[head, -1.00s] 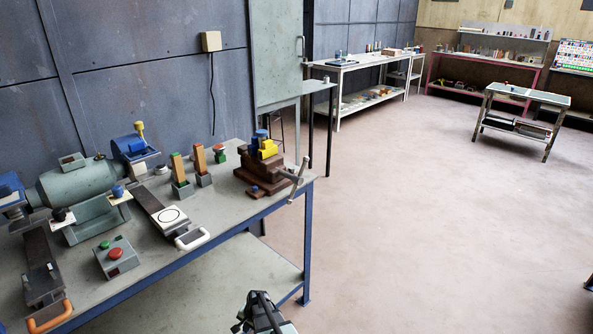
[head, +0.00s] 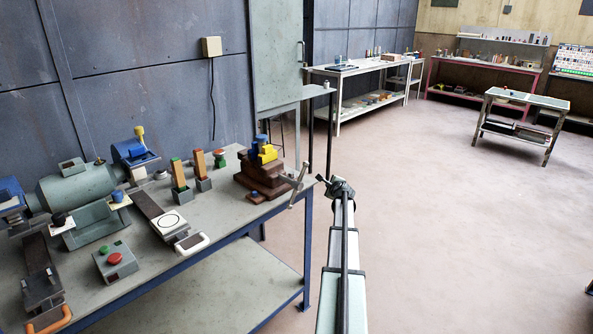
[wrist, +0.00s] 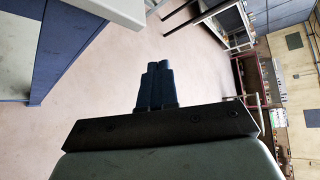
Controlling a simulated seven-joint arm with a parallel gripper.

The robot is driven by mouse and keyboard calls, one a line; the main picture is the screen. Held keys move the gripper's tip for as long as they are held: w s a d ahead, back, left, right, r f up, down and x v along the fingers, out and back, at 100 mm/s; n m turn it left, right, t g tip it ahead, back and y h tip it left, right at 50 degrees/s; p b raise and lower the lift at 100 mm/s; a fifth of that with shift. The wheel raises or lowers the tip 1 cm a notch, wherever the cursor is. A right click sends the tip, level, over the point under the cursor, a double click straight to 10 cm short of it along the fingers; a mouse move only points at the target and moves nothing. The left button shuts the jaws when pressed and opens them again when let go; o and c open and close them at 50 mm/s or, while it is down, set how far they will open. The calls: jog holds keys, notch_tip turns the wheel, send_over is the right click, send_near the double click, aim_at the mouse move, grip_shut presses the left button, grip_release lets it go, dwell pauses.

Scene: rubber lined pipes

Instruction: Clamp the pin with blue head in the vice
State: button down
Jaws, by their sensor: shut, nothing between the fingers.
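The brown vice (head: 262,180) stands at the right end of the near workbench, its handle (head: 297,186) at its right. A yellow block (head: 266,154) and a blue piece (head: 262,140) sit at its top. I cannot tell whether that blue piece is the pin's head. Another small blue-topped piece (head: 118,196) stands on a pale plate by the grinder. My gripper (head: 324,181) is right of the vice and beyond the bench edge, apart from both. In the wrist view my gripper (wrist: 156,66) has its dark fingers together, empty, over the floor.
The near workbench (head: 215,225) also carries a green-grey grinder (head: 78,190), two orange upright blocks (head: 178,172) and a button box (head: 115,262). A tall cabinet (head: 277,55) stands behind the vice. The floor (head: 450,230) to the right is clear.

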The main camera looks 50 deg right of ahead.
notch_tip(320, 180, up, 29)
jog(key=w+d+t+h, duration=0.1)
jog(key=w+d+t, duration=0.1)
jog(key=t, duration=0.1)
jog(key=w+a+f+n+g+y, duration=0.1)
jog(key=w+a+f+n+g, duration=0.15)
jog(key=a, duration=0.45)
jog(key=w+a+f+n+g+y, duration=0.1)
jog(key=w+a+f+n+g, duration=0.2)
jog(key=a, duration=0.4)
jog(key=w+a+f+n+g+y, duration=0.1)
jog(key=w+a+f+n+g, duration=0.2)
jog(key=a, duration=0.4)
jog(key=s+a+r+n+g+h, duration=0.35)
jog(key=s+a+g, duration=0.45)
jog(key=a, duration=0.4)
send_over(298, 185)
jog(key=w+d, duration=0.1)
jog(key=w, duration=0.1)
jog(key=shift+h, duration=0.25)
jog(key=f, duration=0.8)
jog(key=shift+d, duration=0.2)
jog(key=shift+w+d+y, duration=0.1)
jog(key=shift+d+y, duration=0.2)
jog(key=shift+y, duration=0.1)
